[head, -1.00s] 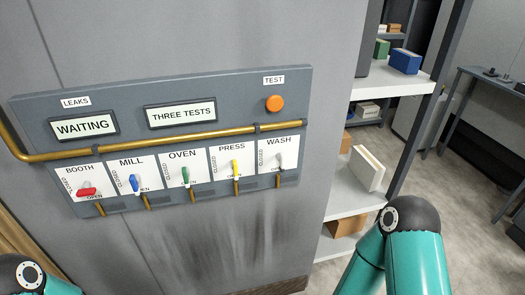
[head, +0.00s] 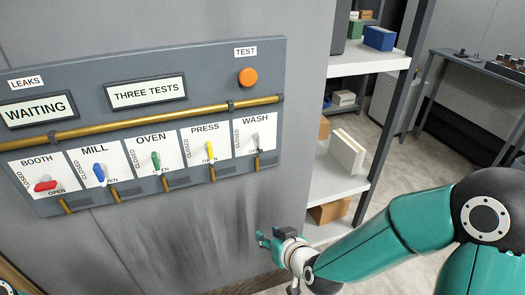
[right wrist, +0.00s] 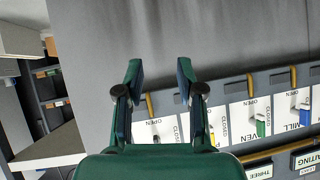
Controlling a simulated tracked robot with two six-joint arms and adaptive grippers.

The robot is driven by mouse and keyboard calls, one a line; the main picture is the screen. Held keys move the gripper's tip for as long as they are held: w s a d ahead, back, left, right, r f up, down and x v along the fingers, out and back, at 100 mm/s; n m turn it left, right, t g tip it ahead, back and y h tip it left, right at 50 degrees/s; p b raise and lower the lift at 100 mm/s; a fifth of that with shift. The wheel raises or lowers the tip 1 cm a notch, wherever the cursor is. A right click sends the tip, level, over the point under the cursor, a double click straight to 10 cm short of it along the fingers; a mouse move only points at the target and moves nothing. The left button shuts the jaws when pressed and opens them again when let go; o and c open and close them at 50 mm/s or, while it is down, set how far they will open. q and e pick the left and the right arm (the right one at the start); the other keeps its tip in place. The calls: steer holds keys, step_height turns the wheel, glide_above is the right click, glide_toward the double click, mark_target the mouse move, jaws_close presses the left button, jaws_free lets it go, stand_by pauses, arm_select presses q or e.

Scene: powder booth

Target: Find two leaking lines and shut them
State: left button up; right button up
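The wall panel (head: 215,80) carries five valve handles in a row: red BOOTH (head: 45,184), blue MILL (head: 99,174), green OVEN (head: 156,161), yellow PRESS (head: 210,151) and pale WASH (head: 257,143). The red handle lies sideways; the others stand roughly upright. A LEAKS display (head: 37,110) reads WAITING, and another (head: 146,92) reads THREE TESTS. The orange TEST button (head: 248,77) is at upper right. My right gripper (head: 268,239) is open and empty, below the panel's right end and apart from it. Its spread fingers show in the right wrist view (right wrist: 160,75). My left gripper is out of view.
A brass pipe (head: 130,122) runs across the panel, with short stubs below the valves. Dark smudges mark the wall below. A shelf rack (head: 340,188) with boxes stands just right of the wall. A bench (head: 480,70) is at far right.

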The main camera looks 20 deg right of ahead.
mark_target(261, 142)
steer(key=d+r+t+h+b, duration=0.25)
steer(key=r+t, duration=0.45)
steer(key=r, duration=1.1)
arm_select(q)
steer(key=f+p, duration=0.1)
steer(key=p, duration=0.1)
steer(key=shift+p, duration=0.3)
arm_select(e)
steer(key=shift+y, duration=0.45)
steer(key=w, duration=1.6)
steer(key=shift+w+f, duration=0.1)
steer(key=shift+w, duration=0.3)
